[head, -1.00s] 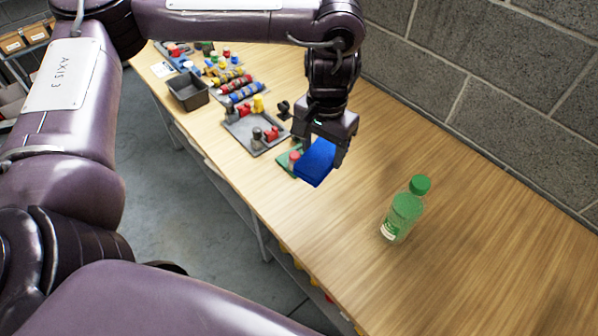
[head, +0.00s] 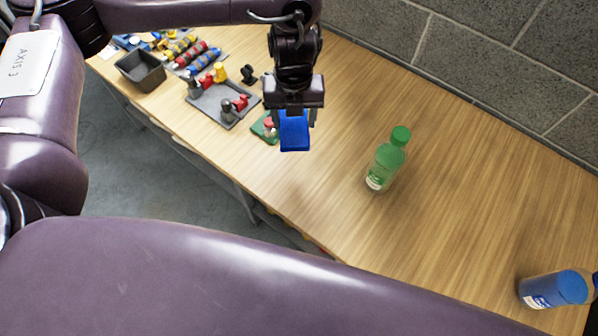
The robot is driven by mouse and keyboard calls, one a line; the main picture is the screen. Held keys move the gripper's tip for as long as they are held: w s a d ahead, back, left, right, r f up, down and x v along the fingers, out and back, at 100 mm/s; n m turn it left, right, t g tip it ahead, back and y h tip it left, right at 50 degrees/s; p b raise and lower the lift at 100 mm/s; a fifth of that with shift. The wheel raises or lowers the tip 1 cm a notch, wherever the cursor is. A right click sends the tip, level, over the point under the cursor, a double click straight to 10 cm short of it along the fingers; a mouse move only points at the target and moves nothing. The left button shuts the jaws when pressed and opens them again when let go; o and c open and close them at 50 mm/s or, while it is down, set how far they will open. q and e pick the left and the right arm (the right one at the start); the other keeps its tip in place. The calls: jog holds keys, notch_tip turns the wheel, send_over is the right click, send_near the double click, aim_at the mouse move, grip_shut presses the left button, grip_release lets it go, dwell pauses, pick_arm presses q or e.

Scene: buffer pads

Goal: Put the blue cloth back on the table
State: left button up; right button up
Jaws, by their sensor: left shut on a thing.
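The blue cloth (head: 294,134) is a folded blue block-like pad in the head view, a little above centre. My left gripper (head: 295,116) points down and is shut on it, with a finger on either side. The cloth hangs below the fingers over the wooden table (head: 450,190); whether it touches the table I cannot tell. A green pad (head: 263,132) with a small red-topped item lies just left of the cloth, partly hidden.
A green bottle (head: 387,160) stands right of the cloth, and a blue bottle (head: 555,289) is at the lower right. A grey tray (head: 215,108) with several small parts and a dark bin (head: 140,71) are at the left. The table between the bottles is clear.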

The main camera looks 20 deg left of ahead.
pick_arm(q)
jog(key=m, duration=0.3)
jog(key=d+m, duration=0.1)
jog(key=shift+s+f+m, duration=0.1)
jog(key=shift+f+m, duration=0.15)
jog(key=shift+m, duration=0.05)
jog(key=m, duration=0.3)
jog(key=shift+s+d+f+p, duration=0.1)
jog(key=shift+d+f+p, duration=0.05)
jog(key=shift+f+p, duration=0.15)
jog(key=b, duration=0.4)
send_over(299, 176)
notch_tip(299, 176, down, 16)
jog(key=shift+r, duration=0.1)
jog(key=shift+f+b, duration=0.7)
jog(key=shift+f, duration=1.35)
pick_arm(e)
jog(key=shift+w+a+f, duration=0.1)
jog(key=shift+f, duration=1.05)
jog(key=shift+w+a+f, duration=0.1)
jog(key=shift+f, duration=1)
pick_arm(q)
jog(key=shift+f, duration=0.1)
jog(key=o, duration=1)
jog(key=shift+o, duration=0.2)
pick_arm(e)
jog(key=shift+f, duration=0.15)
jog(key=shift+a, duration=0.1)
